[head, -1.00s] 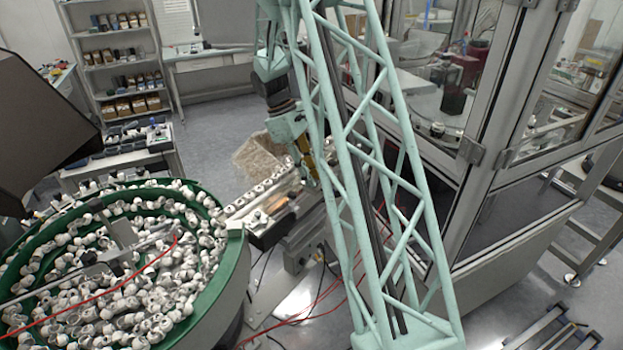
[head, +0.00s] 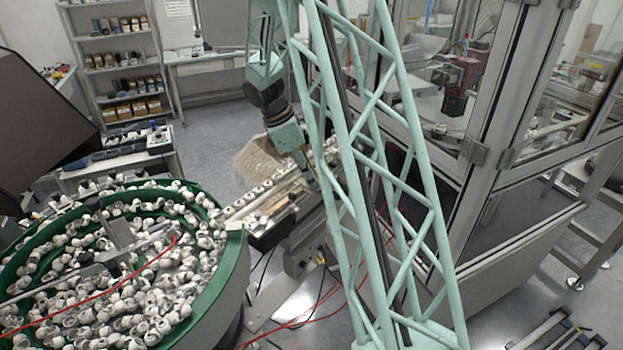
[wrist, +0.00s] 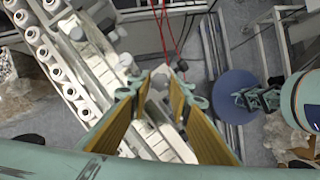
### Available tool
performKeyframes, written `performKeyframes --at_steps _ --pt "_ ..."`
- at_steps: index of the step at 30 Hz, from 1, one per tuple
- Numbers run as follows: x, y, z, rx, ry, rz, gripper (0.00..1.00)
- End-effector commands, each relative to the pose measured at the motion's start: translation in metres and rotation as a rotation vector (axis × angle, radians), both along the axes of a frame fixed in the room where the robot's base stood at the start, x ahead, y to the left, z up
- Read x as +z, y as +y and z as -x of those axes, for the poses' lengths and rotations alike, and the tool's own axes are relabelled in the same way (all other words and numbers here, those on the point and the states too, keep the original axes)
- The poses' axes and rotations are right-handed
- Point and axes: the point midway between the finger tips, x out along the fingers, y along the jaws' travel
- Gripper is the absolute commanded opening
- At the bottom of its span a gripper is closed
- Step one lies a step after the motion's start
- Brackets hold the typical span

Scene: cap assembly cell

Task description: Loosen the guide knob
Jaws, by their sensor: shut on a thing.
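The guide knob (wrist: 159,82) is a small pale grey piece between my fingertips in the wrist view. My gripper (wrist: 157,90) has yellow-padded fingers closed in on both sides of it. In the head view my gripper (head: 312,180) is low over the guide rail (head: 262,212), partly behind the green lattice. The knob cannot be made out in the head view. The rail also shows in the wrist view (wrist: 108,85), running diagonally below my fingers. Whether the knob is loose or tight cannot be told.
White caps (wrist: 50,60) sit in a row along the track left of the fingers. Other small grey knobs (wrist: 126,61) stand beside the held one. A green bowl feeder (head: 236,262) full of caps is at left; a glazed metal enclosure (head: 478,150) is at right. Red cables (wrist: 165,30) hang nearby.

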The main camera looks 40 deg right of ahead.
Motion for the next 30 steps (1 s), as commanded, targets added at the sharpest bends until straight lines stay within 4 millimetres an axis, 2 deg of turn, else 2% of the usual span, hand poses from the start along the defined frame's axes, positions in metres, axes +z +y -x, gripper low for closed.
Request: performKeyframes --at_steps 6,7,11,23,30 --pt "0.0 0.0 0.0 -0.001 0.0 0.0 0.08" --pt "0.0 0.0 0.0 -0.001 0.0 0.0 0.2" --pt "0.0 0.0 0.0 -0.001 0.0 0.0 0.32" --pt "0.001 0.0 -0.001 -0.001 -0.001 0.001 0.32" --pt "0.011 0.004 -0.004 -0.001 -0.004 0.001 0.32"
